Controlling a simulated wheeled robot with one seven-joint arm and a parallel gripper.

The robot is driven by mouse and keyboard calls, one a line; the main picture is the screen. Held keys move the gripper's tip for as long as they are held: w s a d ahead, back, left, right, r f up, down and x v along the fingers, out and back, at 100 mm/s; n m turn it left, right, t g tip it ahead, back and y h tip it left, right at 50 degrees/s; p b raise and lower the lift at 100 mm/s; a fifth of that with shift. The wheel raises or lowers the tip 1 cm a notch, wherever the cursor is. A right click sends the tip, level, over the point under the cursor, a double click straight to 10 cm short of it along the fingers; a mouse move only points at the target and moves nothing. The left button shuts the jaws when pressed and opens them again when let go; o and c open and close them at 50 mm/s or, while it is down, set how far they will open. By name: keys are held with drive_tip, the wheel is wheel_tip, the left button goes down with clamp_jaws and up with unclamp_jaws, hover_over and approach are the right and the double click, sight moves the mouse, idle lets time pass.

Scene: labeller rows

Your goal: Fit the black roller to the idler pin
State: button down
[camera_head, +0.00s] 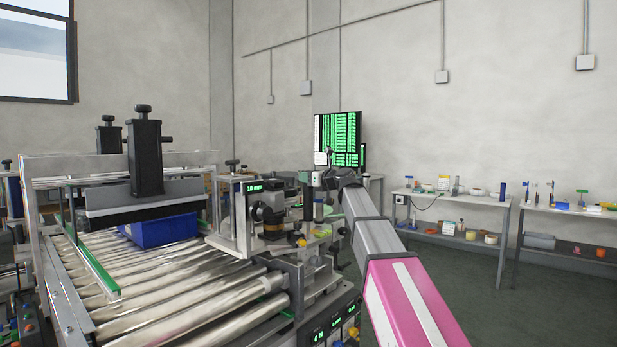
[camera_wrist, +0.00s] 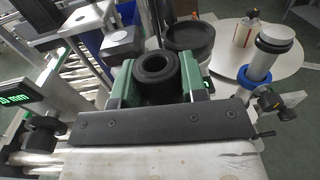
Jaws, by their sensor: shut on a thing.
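The black roller (camera_wrist: 157,88) is a thick dark ring with a hole through its middle. In the wrist view it sits upright, its open end towards the camera. My gripper (camera_wrist: 158,72) is shut on it, with one green finger on each side. In the head view my arm reaches in from the lower right to the labeller, and the gripper end is too small there to show the roller. I cannot pick out the idler pin with certainty in either view. What lies under the roller is hidden.
A blue box (camera_head: 160,229) sits on the roller conveyor (camera_head: 190,290) at left. A green "10 mm" display (camera_head: 255,188) is on the labeller. In the wrist view, a dark round part (camera_wrist: 190,38) lies just beyond the roller, and a white post (camera_wrist: 262,66) stands at right.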

sight(312, 196)
drive_tip(key=shift+f, duration=3.6)
drive_tip(key=c, duration=0.6)
unclamp_jaws()
drive_tip(key=v, duration=1)
drive_tip(key=shift+s+d, duration=0.25)
drive_tip(key=shift+s, duration=0.05)
